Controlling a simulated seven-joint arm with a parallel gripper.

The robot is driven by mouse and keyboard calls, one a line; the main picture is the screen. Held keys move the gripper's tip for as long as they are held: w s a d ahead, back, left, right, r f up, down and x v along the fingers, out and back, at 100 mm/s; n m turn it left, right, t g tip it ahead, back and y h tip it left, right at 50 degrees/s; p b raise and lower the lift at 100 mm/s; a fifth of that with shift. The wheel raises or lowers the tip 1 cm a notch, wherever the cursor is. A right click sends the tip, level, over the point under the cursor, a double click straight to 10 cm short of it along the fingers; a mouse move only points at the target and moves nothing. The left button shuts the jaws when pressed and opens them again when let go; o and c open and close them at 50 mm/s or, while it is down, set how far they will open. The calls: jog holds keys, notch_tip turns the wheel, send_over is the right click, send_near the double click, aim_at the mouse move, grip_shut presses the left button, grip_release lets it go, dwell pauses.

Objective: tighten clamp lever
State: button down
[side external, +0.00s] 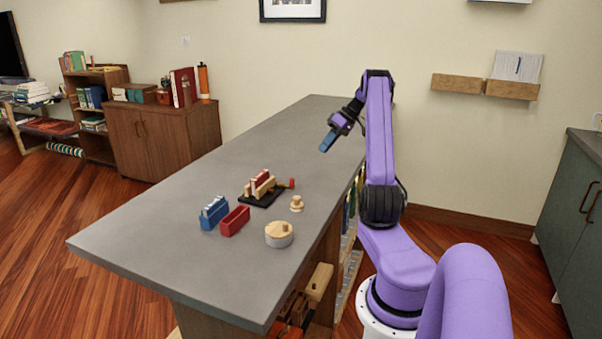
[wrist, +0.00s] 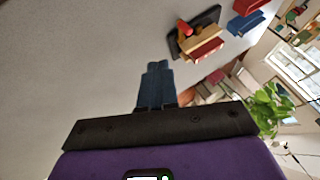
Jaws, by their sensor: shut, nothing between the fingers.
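The clamp (side external: 262,189) stands on the grey tabletop, with wooden jaws and red parts on a black base. Its red-ended lever (side external: 286,184) points to the right in the side view. The clamp also shows in the wrist view (wrist: 203,47), near the top right, with the red lever end (wrist: 185,28) at its upper left. My gripper (side external: 327,143) is above the table, well apart from the clamp, up and to its right. Its blue fingers (wrist: 156,82) are closed together and hold nothing.
A blue block holder (side external: 214,212) and a red one (side external: 235,220) stand left of the clamp. A round grey-and-wood piece (side external: 279,234) and a small wooden knob (side external: 297,203) are nearer the right edge. The table's far half (side external: 290,125) is clear.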

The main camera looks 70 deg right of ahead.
jog(key=x, duration=1)
jog(key=shift+w+a+f, duration=0.15)
jog(key=shift+a+f, duration=0.05)
jog(key=shift+w+a+r, duration=0.1)
jog(key=shift+a, duration=0.4)
jog(key=shift+w+a+r, duration=0.1)
jog(key=shift+w+a, duration=0.05)
jog(key=shift+a, duration=0.35)
jog(key=shift+w+a, duration=0.2)
jog(key=shift+a, duration=0.55)
